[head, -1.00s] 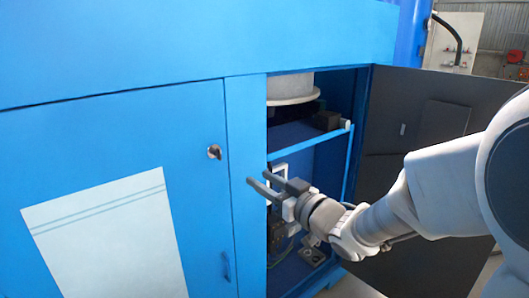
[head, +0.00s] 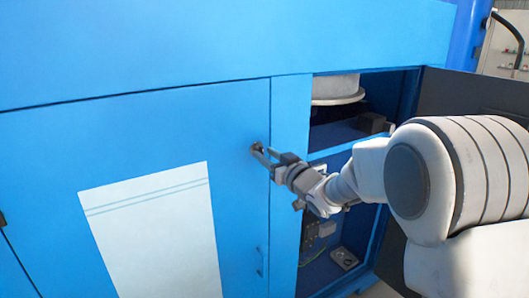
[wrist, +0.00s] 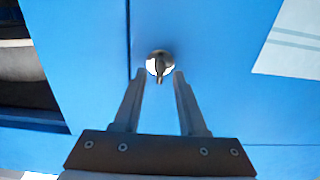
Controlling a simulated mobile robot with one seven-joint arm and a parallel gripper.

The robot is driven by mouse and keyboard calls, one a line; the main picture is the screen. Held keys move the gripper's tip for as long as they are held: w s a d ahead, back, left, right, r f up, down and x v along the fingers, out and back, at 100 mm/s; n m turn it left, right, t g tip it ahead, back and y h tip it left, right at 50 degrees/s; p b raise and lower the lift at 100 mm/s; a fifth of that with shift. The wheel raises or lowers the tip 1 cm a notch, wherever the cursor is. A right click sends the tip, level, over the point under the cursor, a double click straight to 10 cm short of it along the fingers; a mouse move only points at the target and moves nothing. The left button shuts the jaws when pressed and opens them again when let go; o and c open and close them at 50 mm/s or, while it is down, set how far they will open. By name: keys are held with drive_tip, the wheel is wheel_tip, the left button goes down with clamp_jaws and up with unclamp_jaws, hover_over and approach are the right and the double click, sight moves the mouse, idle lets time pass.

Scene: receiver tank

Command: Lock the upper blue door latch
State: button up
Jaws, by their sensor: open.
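The upper latch (head: 257,147) is a small dark metal knob near the top right edge of the closed blue door (head: 235,120). In the wrist view the latch (wrist: 160,64) has a round silver base and a narrow grip that points along the gripper's axis. My gripper (head: 266,157) is open at the latch, partly covering it in the head view. In the wrist view my gripper's fingertips (wrist: 159,74) lie on either side of the latch's grip with a gap on both sides. I cannot tell whether they touch it.
A pale panel (head: 150,230) is on the door's face. To the right is an open compartment with a shelf (head: 340,137) and a dark open door (head: 470,95).

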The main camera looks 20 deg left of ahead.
drive_tip(key=shift+w+a, duration=0.45)
drive_tip(key=shift+a, duration=0.05)
drive_tip(key=shift+c, duration=0.3)
clamp_jaws()
drive_tip(key=shift+m, duration=0.4)
drive_tip(key=m+p, duration=0.2)
drive_tip(key=m, duration=0.4)
drive_tip(key=m+p, duration=0.2)
drive_tip(key=m, duration=0.5)
drive_tip(key=shift+w+d+m, duration=0.15)
drive_tip(key=shift+m, duration=0.15)
drive_tip(key=shift+f+m+p, duration=0.1)
drive_tip(key=shift+m+p, duration=0.55)
drive_tip(key=shift+m, duration=1.15)
